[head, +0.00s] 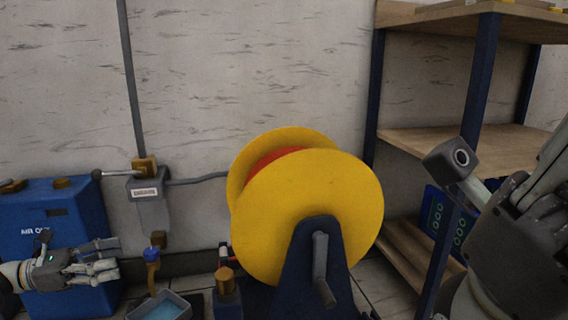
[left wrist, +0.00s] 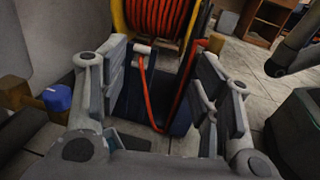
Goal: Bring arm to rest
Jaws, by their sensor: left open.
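My left gripper (head: 114,258) is at the lower left in the head view, with its fingers pointing right, in front of the blue box. In the left wrist view its jaws (left wrist: 165,75) are spread wide apart, with no object held between them. Behind the gap, an orange hose (left wrist: 144,85) hangs from the hose reel, in front of a dark blue stand. Parts of my right arm (head: 528,240) show at the right edge of the head view; its fingers are not clear enough to tell their state.
A yellow hose reel (head: 310,210) on a dark blue stand is at centre. A blue box (head: 55,210) stands at the left, with a wall valve (head: 147,184) beside it. A shelf rack (head: 480,75) is at the right. A small tray (head: 178,300) sits low in front.

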